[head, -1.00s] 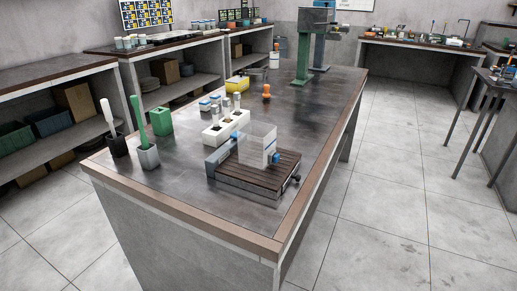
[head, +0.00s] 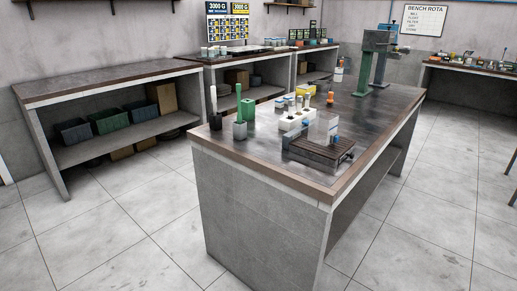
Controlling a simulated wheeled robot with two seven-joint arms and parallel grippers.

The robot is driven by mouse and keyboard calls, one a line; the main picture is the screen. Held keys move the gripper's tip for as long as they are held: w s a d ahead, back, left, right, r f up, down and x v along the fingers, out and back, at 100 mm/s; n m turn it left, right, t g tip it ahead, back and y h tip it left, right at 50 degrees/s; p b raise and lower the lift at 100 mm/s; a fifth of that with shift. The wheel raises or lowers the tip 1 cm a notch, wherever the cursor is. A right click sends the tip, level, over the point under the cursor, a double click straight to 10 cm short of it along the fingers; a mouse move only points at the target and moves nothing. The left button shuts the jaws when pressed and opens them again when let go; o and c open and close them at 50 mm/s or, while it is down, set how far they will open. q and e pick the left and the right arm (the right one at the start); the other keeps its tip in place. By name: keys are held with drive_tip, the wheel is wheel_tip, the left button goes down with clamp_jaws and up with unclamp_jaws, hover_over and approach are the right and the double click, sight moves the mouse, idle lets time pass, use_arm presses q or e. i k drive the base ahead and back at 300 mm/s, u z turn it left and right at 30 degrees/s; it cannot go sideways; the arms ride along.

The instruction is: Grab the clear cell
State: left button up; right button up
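The clear cell (head: 321,130) is a see-through box with a blue part near its right side. It stands on a dark slatted tray (head: 318,153) near the front right corner of the central bench. The cell is faint, so its edges are hard to make out. Neither of my grippers shows in the head view.
The central bench (head: 265,147) carries a white rack (head: 291,124), a grey pot with a green-handled brush (head: 240,131), a green block (head: 248,110) and a green machine (head: 366,76) at the back. Shelved benches (head: 115,81) line the wall. The grey tiled floor (head: 140,215) is clear.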

sight(322, 127)
drive_tip(key=u, duration=1.25)
drive_tip(key=i, duration=1.8)
drive_tip(key=z, duration=0.5)
